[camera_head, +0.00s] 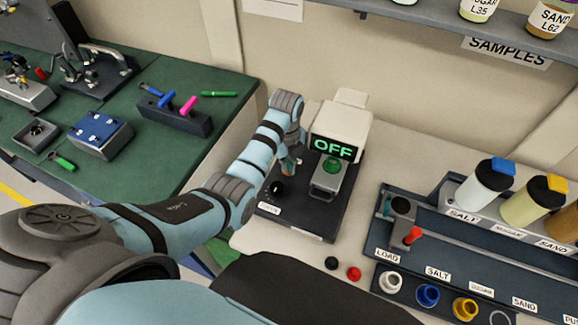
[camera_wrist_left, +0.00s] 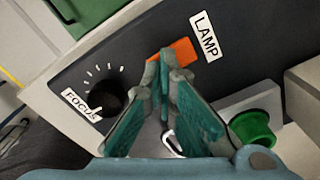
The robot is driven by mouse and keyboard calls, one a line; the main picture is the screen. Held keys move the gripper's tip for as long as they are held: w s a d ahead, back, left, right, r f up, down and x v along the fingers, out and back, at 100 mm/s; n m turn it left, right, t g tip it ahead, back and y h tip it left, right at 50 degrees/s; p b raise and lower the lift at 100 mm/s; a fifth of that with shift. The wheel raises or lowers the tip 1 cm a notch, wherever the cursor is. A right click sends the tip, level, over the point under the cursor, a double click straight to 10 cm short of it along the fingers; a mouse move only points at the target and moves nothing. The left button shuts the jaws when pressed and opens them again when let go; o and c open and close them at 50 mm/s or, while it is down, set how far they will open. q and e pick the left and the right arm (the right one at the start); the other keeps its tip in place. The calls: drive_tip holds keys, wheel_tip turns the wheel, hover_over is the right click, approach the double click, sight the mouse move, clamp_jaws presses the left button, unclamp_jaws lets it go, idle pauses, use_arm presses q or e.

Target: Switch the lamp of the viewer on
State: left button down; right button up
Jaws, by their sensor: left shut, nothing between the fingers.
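The viewer (camera_head: 342,122) is a white unit on a dark base plate, and its display (camera_head: 333,147) reads OFF in green. In the left wrist view an orange lamp switch (camera_wrist_left: 185,49) sits beside the LAMP label (camera_wrist_left: 206,36). My left gripper (camera_head: 289,166) is over the left part of the base plate. In the left wrist view its fingers (camera_wrist_left: 163,62) are shut and empty, with the tips at the switch's left end. They hide part of that end, and I cannot tell whether they touch it. My right gripper is not in view.
A black focus knob (camera_wrist_left: 104,99) is left of the fingers, and a green cap (camera_wrist_left: 252,128) is right of them. A dark rack with a red-knobbed lever (camera_head: 412,236) and jars (camera_head: 485,184) stands right of the viewer. A green-topped bench (camera_head: 190,160) is at left.

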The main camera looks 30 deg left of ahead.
use_arm(q)
drive_tip(key=shift+f, duration=0.35)
wheel_tip(320, 180, up, 3)
drive_tip(key=p, duration=0.2)
drive_tip(key=shift+f+p, duration=0.2)
drive_tip(key=shift+p, duration=0.1)
drive_tip(key=shift+r, duration=2.2)
